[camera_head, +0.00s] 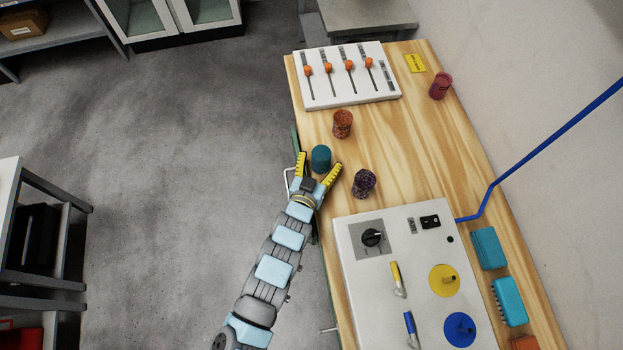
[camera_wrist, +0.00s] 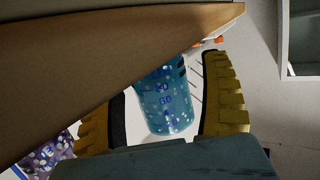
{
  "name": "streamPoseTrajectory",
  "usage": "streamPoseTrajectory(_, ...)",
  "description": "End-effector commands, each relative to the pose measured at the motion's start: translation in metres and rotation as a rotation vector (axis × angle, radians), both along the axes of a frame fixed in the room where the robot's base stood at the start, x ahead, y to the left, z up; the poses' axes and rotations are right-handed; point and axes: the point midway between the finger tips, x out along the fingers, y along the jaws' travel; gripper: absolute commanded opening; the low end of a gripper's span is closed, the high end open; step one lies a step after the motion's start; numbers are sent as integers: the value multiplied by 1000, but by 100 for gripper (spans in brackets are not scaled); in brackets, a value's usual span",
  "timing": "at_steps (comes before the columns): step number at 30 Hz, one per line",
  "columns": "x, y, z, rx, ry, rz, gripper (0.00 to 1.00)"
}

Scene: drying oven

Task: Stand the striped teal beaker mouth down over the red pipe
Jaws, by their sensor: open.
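The teal beaker (camera_head: 321,158) stands on the wooden table near its left edge. The wrist view also shows the beaker between the fingers (camera_wrist: 165,120), with a visible gap on the right; contact on the left cannot be told. I cannot make out whether its mouth faces up or down. I cannot identify a red pipe in either view.
An orange-red patterned beaker (camera_head: 342,123) and a purple speckled one (camera_head: 364,183) stand close by. A dark red beaker (camera_head: 440,85) is at the back right. A slider panel (camera_head: 320,93) lies behind; a white control box (camera_head: 365,275) with yellow and blue discs is in front.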

Motion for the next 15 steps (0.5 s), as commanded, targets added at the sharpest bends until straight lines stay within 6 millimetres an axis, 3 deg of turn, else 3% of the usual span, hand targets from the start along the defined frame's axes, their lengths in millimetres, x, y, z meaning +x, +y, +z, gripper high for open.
streamPoseTrajectory(15, -62, 19, 14, 3, 0, 2, 79)
